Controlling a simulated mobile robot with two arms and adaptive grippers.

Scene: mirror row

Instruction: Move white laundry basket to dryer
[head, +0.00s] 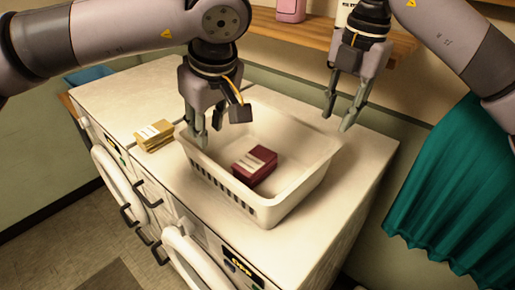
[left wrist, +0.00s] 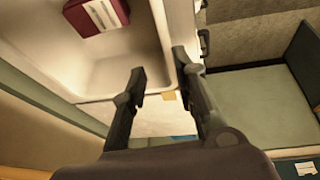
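The white laundry basket (head: 275,211) stands upright on the white top of the nearer, right-hand machine (head: 345,190). A dark red folded cloth with a pale label (head: 254,166) lies inside it; the cloth also shows in the left wrist view (left wrist: 95,14). My left gripper (head: 208,134) is open at the basket's left end, its fingers spread around the rim near a corner; contact is unclear. The left wrist view shows its fingers apart (left wrist: 160,75) beside the basket wall (left wrist: 160,30). My right gripper (head: 338,120) is open at the basket's far right corner; whether it touches is unclear.
A tan folded cloth (head: 154,136) lies left of the basket. Another front-loading machine (head: 110,95) adjoins on the left, with free top behind the tan cloth. A wooden shelf (head: 290,28) holds a pink container (head: 291,10). A teal curtain (head: 450,190) hangs at right.

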